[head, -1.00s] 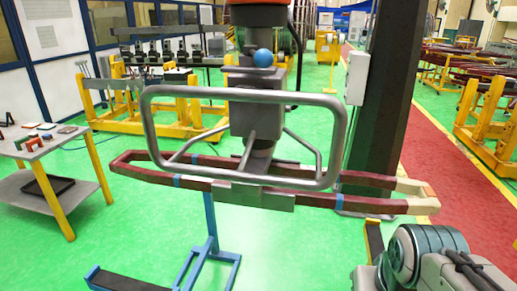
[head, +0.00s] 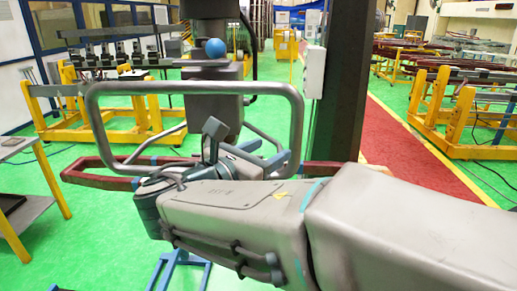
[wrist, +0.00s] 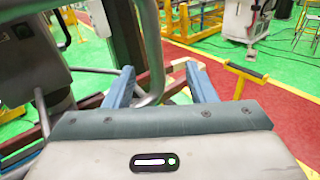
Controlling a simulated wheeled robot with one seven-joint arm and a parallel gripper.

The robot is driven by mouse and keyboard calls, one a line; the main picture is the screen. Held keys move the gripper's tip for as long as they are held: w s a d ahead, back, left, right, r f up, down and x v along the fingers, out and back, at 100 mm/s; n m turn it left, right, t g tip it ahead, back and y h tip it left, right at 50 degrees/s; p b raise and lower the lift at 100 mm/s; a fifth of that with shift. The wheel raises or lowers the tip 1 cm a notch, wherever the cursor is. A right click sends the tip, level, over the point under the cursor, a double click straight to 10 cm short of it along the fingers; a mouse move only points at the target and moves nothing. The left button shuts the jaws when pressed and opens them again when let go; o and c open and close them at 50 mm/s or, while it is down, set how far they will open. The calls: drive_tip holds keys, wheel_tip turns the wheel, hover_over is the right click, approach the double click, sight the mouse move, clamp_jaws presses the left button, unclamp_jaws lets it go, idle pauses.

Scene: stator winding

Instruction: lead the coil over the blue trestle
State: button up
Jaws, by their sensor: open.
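The coil (head: 97,178) is a long, flat dark red loop with blue bands. It hangs level under a hoist head with a grey tubular handle frame (head: 190,88). My gripper (head: 213,135) is at the handle's lower part in the head view, partly hidden by its own wrist. In the wrist view my gripper (wrist: 158,72) has its two blue fingers apart, with a bend of the grey handle tube (wrist: 157,45) between or just beyond them; contact cannot be told. The blue trestle (head: 178,262) stands low below the coil, mostly hidden by my arm.
A dark column (head: 345,90) stands close behind the coil's right part. A grey table (head: 25,145) is at the left edge. Yellow stands (head: 435,110) lie at the right, beyond the red walkway (head: 400,140). Green floor is open between them.

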sight(293, 127)
drive_tip(key=shift+n+t, duration=0.4)
drive_tip(key=p+x, duration=0.1)
drive_tip(key=x, duration=0.3)
drive_tip(key=p+x, duration=0.1)
drive_tip(key=x, duration=0.3)
drive_tip(key=p+x, duration=0.1)
drive_tip(key=x, duration=0.4)
drive_tip(key=shift+w+a+r+p, duration=0.3)
drive_tip(key=shift+w+a+r, duration=0.05)
clamp_jaws()
idle(0.5)
idle(0.3)
idle(1.7)
